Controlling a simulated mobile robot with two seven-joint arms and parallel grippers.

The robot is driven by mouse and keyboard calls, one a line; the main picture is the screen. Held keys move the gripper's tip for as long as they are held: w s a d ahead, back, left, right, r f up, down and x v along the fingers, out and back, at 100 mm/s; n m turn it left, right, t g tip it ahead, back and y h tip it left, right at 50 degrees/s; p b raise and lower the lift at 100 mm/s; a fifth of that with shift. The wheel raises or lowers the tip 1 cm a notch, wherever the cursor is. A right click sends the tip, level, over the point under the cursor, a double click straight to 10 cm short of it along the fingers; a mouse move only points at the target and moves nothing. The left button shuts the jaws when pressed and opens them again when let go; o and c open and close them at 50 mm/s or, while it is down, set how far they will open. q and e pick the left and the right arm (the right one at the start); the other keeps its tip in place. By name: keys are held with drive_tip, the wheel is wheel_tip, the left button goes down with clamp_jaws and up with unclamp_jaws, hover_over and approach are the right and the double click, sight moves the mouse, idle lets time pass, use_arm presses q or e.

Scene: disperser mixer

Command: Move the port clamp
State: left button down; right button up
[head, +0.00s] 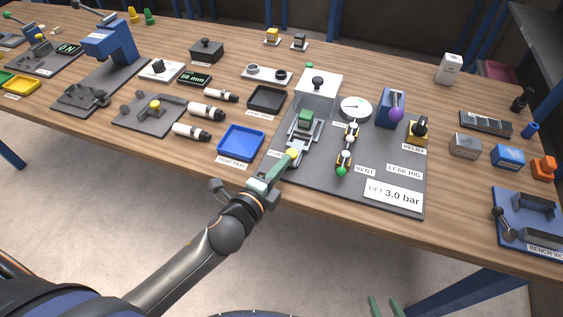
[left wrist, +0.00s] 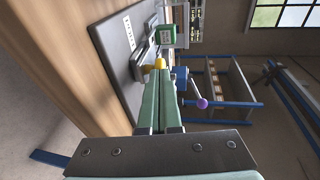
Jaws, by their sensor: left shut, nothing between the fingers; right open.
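The port clamp (head: 303,133) is a grey metal toggle frame on the leak rig's dark plate, with a green block (head: 305,117) at its far end. A yellow knob (head: 292,154) is at its near end. My left gripper (head: 286,160) is shut and empty, its green fingertips right at the knob; I cannot tell whether they touch. In the left wrist view the knob (left wrist: 160,63) shows just beyond the fingertips, and the green block (left wrist: 166,35) behind it. My right gripper (head: 384,308) is open at the bottom edge of the head view, below the table.
The leak rig plate (head: 395,180) also carries a gauge (head: 356,108), a valve with yellow and green ends (head: 347,150) and a blue block with a purple knob (head: 396,108). A blue tray (head: 241,142) is left of the clamp. A bench vice (head: 530,215) stands at far right.

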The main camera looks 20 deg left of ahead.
sight(288, 151)
use_arm(q)
drive_tip(key=w, duration=0.4)
drive_tip(key=shift+w+p, duration=0.15)
drive_tip(key=shift+p, duration=0.25)
drive_tip(key=shift+w+r, duration=0.1)
drive_tip(key=shift+r, duration=0.05)
use_arm(e)
drive_tip(key=shift+s+r, duration=0.2)
drive_tip(key=shift+r, duration=0.25)
use_arm(q)
drive_tip(key=shift+r, duration=0.1)
use_arm(e)
drive_tip(key=shift+s, duration=0.1)
